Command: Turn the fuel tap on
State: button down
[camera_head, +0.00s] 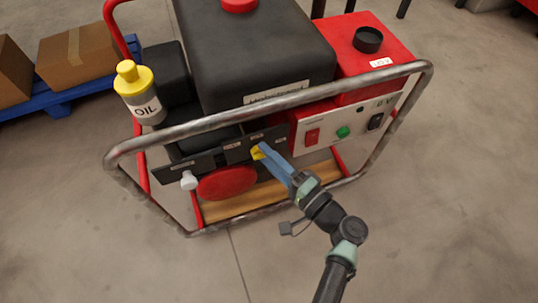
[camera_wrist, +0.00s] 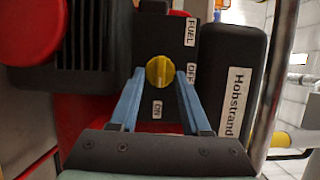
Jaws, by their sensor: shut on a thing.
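The fuel tap is a round yellow knob (camera_wrist: 160,71) on a black panel with white labels reading FUEL, OFF and ON in the wrist view. In the head view the yellow tap (camera_head: 257,152) sits on the front of the generator (camera_head: 270,60), below the front frame bar. My gripper (camera_wrist: 160,74) has its blue fingers closed on both sides of the knob, and it reaches in from the lower right in the head view (camera_head: 262,149). In the wrist view a raised grip bar runs along the knob, roughly toward my palm; its exact setting is hard to tell.
A grey tubular frame (camera_head: 200,126) runs around the generator. A white knob (camera_head: 188,180) and a red disc (camera_head: 227,182) are left of the tap. A control panel (camera_head: 345,130) with switches is to the right. A yellow-capped oil bottle (camera_head: 139,92) stands at the left.

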jog(key=shift+c, duration=1.9)
grip_release()
jog(key=shift+s, duration=0.1)
jog(key=p+v, duration=0.3)
jog(key=v, duration=0.9)
jog(key=shift+s+d, duration=0.25)
jog(key=shift+s, duration=0.05)
